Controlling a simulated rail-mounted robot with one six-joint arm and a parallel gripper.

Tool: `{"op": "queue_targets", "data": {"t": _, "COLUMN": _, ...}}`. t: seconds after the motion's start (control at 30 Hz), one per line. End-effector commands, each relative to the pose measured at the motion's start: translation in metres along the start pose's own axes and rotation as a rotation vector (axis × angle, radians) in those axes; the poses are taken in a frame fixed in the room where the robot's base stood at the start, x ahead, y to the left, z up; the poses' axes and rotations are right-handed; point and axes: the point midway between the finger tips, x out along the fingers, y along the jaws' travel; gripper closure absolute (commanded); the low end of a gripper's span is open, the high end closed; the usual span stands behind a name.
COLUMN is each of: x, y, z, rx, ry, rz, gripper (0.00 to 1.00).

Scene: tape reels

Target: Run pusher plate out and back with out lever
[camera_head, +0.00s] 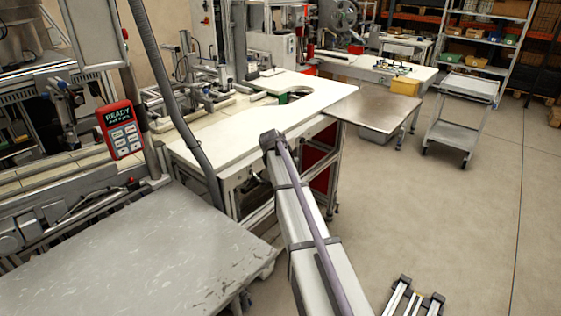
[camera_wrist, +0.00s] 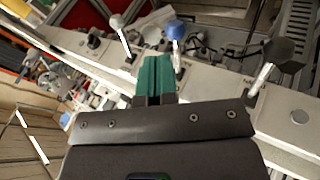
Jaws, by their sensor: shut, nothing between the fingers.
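In the wrist view my gripper (camera_wrist: 154,62) has its green fingers shut and empty. A lever with a blue knob (camera_wrist: 176,29) stands just right of the fingertips, and I cannot tell whether they touch it. A lever with a pale grey knob (camera_wrist: 117,22) is to the left. A lever with a black knob (camera_wrist: 284,52) is to the right. All stand on a light grey panel (camera_wrist: 215,88). No label shows which one is the out lever. I cannot make out the pusher plate. In the head view my gripper is hidden beyond my arm.
A white worktable (camera_head: 216,135) with machine parts stands ahead of my arm. A red handset (camera_head: 119,130) reading READY is at the left. A scuffed grey table (camera_head: 130,255) fills the lower left. A cart (camera_head: 460,130) stands at the right, with open floor around it.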

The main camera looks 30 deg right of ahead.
Motion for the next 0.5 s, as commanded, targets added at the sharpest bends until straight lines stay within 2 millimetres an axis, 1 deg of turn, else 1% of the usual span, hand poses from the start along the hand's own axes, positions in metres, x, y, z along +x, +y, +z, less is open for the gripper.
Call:
{"op": "queue_targets", "data": {"t": 0.27, "x": -0.002, "y": 0.000, "z": 0.001, "rx": 0.000, "ry": 0.000, "rz": 0.000, "gripper": 1.00}}
{"op": "queue_targets", "data": {"t": 0.37, "x": -0.009, "y": 0.002, "z": 0.002, "rx": 0.000, "ry": 0.000, "rz": 0.000, "gripper": 1.00}}
{"op": "queue_targets", "data": {"t": 0.47, "x": -0.024, "y": 0.004, "z": 0.004, "rx": -0.001, "ry": 0.000, "rz": 0.000, "gripper": 1.00}}
{"op": "queue_targets", "data": {"t": 0.5, "x": -0.032, "y": 0.005, "z": 0.005, "rx": -0.001, "ry": 0.001, "rz": 0.000, "gripper": 1.00}}
